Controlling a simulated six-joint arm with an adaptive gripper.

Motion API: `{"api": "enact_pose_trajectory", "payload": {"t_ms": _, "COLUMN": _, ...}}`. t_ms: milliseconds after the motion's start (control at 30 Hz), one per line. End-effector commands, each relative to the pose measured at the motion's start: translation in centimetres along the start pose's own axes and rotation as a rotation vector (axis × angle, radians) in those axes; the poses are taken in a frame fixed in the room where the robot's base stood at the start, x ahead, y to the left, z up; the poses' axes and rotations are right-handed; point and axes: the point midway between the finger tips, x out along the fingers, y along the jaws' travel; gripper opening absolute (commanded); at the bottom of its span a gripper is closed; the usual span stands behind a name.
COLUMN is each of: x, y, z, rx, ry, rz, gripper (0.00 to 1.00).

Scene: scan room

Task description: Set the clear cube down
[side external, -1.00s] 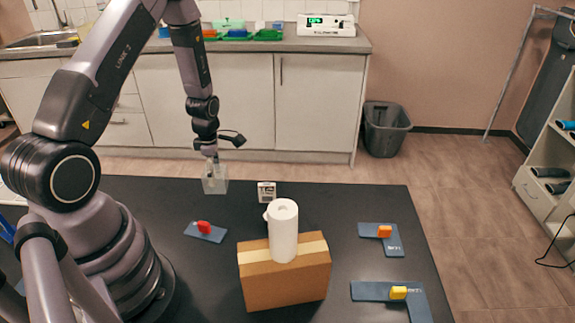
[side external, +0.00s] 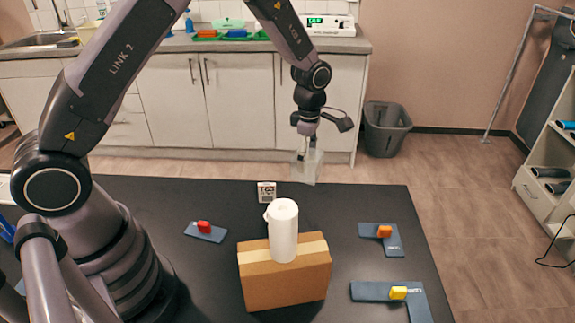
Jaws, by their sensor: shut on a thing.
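The clear cube (side external: 309,169) is a see-through, pale block. My gripper (side external: 303,152) is shut on its upper left part and holds it in the air, near the far edge of the black table (side external: 350,202). In the picture the cube shows to the right of the small white box and above the paper roll. Its exact height over the table is hard to tell. The fingers are small and partly seen through the cube.
A cardboard box (side external: 285,278) stands on the table with a white roll (side external: 284,232) on it. A small white box (side external: 267,192) stands behind. Blue plates hold a red piece (side external: 204,227), an orange piece (side external: 384,231) and a yellow piece (side external: 398,292). The table's far right is clear.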

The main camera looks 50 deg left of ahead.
Motion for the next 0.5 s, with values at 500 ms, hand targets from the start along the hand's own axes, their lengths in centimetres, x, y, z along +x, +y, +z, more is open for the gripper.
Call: {"api": "enact_pose_trajectory", "payload": {"t_ms": 500, "x": 3.0, "y": 5.2, "z": 7.4, "rx": 0.044, "ry": -0.001, "rz": 0.001, "gripper": 0.24}}
